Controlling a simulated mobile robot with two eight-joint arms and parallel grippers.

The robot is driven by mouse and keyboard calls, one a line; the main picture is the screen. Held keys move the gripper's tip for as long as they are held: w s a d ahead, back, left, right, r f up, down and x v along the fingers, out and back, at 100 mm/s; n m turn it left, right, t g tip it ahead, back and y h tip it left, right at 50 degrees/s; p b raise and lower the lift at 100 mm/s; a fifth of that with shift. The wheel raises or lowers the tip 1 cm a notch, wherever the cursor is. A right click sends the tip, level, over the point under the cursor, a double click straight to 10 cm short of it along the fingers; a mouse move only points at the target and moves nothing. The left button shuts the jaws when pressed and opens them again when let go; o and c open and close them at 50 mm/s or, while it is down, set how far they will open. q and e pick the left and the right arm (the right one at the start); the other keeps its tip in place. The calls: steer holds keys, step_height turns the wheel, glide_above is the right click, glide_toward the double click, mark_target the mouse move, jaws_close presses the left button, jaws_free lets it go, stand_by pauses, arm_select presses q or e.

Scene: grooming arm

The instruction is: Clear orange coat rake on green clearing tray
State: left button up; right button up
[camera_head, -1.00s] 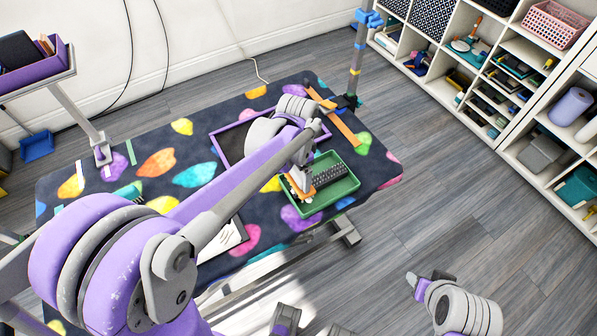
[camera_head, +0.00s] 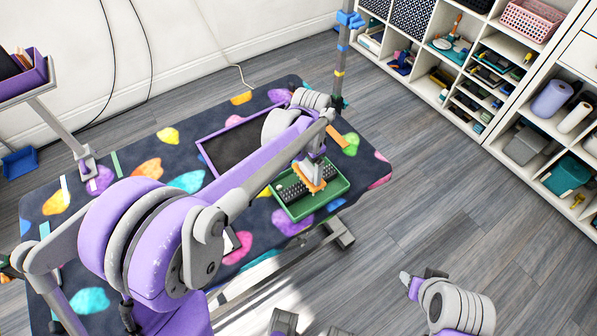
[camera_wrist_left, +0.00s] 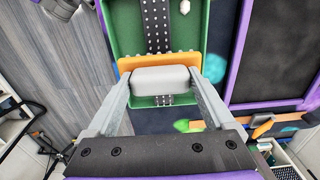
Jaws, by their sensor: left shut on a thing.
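The orange coat rake (camera_head: 309,184) has a toothed orange head and a pale grey block; it also shows in the left wrist view (camera_wrist_left: 158,62). My left gripper (camera_head: 316,164) is shut on the grey block, one finger on each side in the left wrist view (camera_wrist_left: 162,85). The rake is over the green clearing tray (camera_head: 322,203), crossing its middle. I cannot tell whether it touches the tray. The tray also shows in the left wrist view (camera_wrist_left: 120,30). My right gripper (camera_head: 405,277) is low at the right, away from the table; its jaw state is unclear.
A black studded strip (camera_head: 291,193) lies in the green tray, partly under the rake. A purple-rimmed dark tray (camera_head: 203,151) lies beside it. A jointed post (camera_head: 341,60) stands at the table's far edge. The spotted table top has free room at left. Shelves stand at right.

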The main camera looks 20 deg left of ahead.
stand_by(0.3)
arm_select(q)
step_height(320, 180, up, 8)
steer(key=p, duration=0.4)
steer(key=shift+w+p, duration=0.1)
steer(key=shift+p, duration=0.3)
